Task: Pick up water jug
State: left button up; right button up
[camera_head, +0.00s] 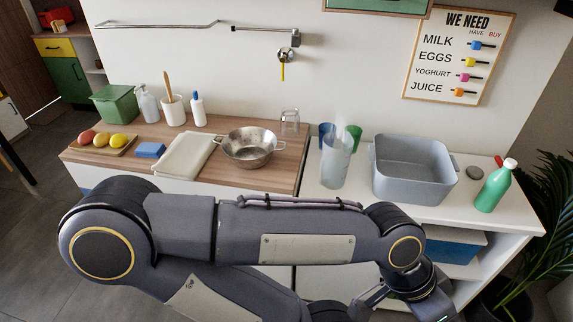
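The water jug (336,162) is a tall, translucent pale grey jug. It stands upright on the white counter, right of the wooden worktop and left of the grey basin. One dark grey arm of mine, taken as my left, crosses the lower picture with its elbow at the left and its wrist at the right. Its gripper (404,298) is at the bottom right, in front of the counter and well away from the jug. Its fingers are partly cut off, so I cannot tell whether they are open. My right gripper is not in view.
Blue and green cups (354,133) stand close behind the jug. The grey basin (414,170) and green bottle (495,187) are to the right. A metal colander (249,147) and an upturned glass (290,121) are to the left. A blue box (455,246) sits under the counter.

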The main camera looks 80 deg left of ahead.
aim_at(338, 147)
jog(key=k+u, duration=0.1)
jog(key=u, duration=2.25)
